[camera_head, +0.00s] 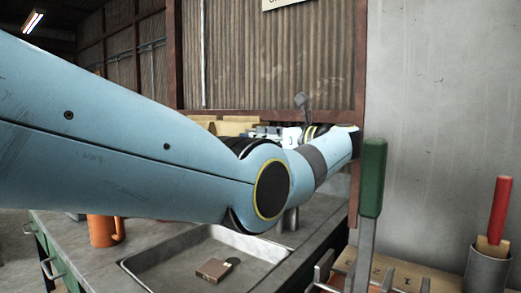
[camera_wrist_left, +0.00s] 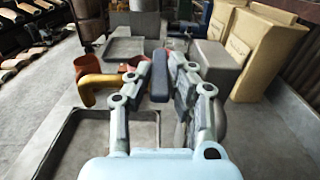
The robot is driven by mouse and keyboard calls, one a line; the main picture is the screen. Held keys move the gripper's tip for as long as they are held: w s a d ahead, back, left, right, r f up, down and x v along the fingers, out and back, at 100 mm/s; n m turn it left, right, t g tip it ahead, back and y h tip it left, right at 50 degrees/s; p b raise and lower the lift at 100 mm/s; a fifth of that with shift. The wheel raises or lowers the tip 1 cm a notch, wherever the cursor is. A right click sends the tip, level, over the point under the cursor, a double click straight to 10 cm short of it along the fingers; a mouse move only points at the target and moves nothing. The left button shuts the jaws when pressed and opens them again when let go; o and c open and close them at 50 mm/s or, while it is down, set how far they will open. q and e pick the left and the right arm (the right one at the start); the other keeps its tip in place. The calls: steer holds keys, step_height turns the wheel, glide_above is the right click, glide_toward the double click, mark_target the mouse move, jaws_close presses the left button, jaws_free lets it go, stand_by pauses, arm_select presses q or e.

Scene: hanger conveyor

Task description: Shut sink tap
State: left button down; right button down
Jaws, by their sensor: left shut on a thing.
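My left gripper (camera_wrist_left: 160,72) is shut on a dark, upright block-like piece (camera_wrist_left: 159,87), which looks like the tap's handle. The fingers press it from both sides. The sink basin (camera_wrist_left: 62,146) lies below and left of the gripper in the left wrist view. In the head view, the grey metal sink (camera_head: 150,262) is set in the bench, and my left arm crosses above it. The tap's body is mostly hidden. My right gripper is not in view.
An orange mug (camera_head: 102,231) stands on the bench (camera_head: 325,212) left of the sink. A small brown box (camera_head: 213,269) lies in the basin. A green-handled tool (camera_head: 371,180) and a red-handled brush (camera_head: 499,210) in a metal cup stand at the right. A wall closes off the right side.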

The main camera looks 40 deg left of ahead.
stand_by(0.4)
arm_select(q)
steer(key=c, duration=1.2)
jaws_free()
steer(key=shift+c, duration=0.2)
steer(key=d, duration=0.7)
steer(key=shift+d, duration=0.2)
steer(key=shift+f, duration=0.1)
